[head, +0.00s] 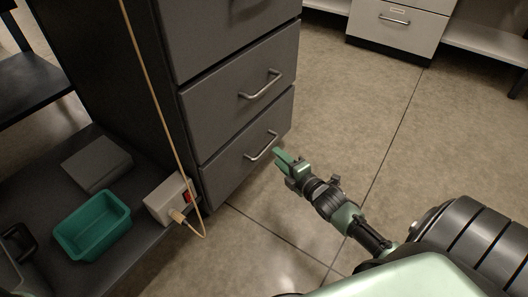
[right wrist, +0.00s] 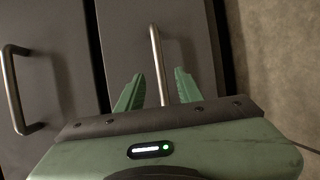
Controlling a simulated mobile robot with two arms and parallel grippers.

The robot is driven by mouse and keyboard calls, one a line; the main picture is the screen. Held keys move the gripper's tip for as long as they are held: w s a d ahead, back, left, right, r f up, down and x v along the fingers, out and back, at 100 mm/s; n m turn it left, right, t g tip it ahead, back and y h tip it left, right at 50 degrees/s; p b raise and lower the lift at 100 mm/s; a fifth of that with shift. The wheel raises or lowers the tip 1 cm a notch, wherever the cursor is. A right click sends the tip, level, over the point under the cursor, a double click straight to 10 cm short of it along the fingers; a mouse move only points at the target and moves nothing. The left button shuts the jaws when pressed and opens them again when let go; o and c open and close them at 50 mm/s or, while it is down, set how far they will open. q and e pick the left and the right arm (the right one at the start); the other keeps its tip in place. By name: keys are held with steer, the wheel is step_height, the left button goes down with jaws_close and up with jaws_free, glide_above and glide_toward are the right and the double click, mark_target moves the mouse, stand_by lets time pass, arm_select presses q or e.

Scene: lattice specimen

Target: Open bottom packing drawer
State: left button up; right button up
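The bottom drawer (head: 226,167) is the lowest grey front of the dark cabinet and looks closed. Its metal bar handle (head: 263,146) shows in the head view beside my right gripper (head: 281,158). In the right wrist view the same handle (right wrist: 156,58) reaches down between the two green fingertips (right wrist: 158,88). The fingers are apart on either side of the bar, with a visible gap to it. Whether the bar lies fully at fingertip depth is hard to tell. My left gripper is not in view.
The drawer above, with its handle (head: 261,85), looks closed. To the left, a low shelf holds a teal bin (head: 93,225), a grey box (head: 96,163) and a white power box (head: 168,198) with a cord. Floor (head: 330,100) right of the cabinet is clear.

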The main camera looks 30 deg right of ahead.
mark_target(268, 146)
steer(key=w+b, duration=0.1)
steer(key=w, duration=0.1)
steer(key=w+f+b, duration=0.1)
steer(key=w+b, duration=0.2)
steer(key=w, duration=0.1)
steer(key=shift+w+f+b, duration=0.25)
steer(key=shift+w+b, duration=0.1)
steer(key=shift+w, duration=0.35)
steer(key=shift+r, duration=0.1)
jaws_close()
stand_by(0.7)
